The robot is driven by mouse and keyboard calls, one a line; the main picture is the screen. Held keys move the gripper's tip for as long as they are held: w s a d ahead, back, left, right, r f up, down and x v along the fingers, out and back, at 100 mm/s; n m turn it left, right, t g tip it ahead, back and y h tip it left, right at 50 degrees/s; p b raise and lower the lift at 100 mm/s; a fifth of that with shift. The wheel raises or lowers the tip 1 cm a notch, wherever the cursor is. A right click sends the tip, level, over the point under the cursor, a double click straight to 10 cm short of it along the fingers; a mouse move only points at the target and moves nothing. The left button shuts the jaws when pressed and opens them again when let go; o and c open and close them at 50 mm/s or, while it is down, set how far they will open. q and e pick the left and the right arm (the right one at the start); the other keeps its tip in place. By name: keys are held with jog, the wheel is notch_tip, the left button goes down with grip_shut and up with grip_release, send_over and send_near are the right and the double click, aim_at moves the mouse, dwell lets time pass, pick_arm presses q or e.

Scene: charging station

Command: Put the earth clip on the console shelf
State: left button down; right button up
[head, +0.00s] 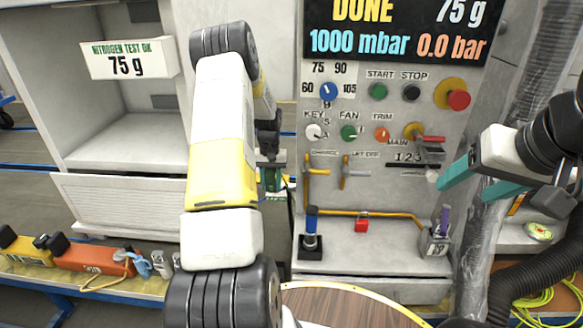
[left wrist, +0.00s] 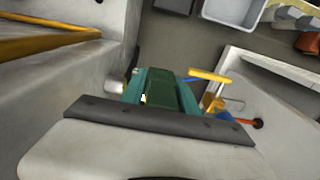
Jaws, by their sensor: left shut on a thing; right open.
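The console shelf (head: 345,262) is the pale ledge below the control panel in the head view. My left gripper (head: 271,180) is at the shelf's left side, partly hidden behind my own arm. In the left wrist view its teal fingers (left wrist: 160,88) are shut on a dark green thing (left wrist: 176,96), which appears to be the earth clip. The clip is mostly hidden by the fingers, and I cannot tell whether it touches anything below. My right gripper (head: 464,190) is open and empty, in front of the console's right side.
A blue-handled tool on a black base (head: 311,243), a red block (head: 361,225) and a purple-topped grey fitting (head: 436,238) stand on the shelf. Bare shelf lies between them. A yellow-handled fitting (left wrist: 210,76) is beside the left gripper. A wooden round top (head: 350,305) is in front.

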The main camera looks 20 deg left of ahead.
pick_arm(q)
jog(key=s+r, duration=0.1)
jog(key=s, duration=0.8)
jog(key=shift+s+d, duration=0.25)
jog(key=shift+s, duration=0.05)
jog(key=shift+s+r, duration=0.1)
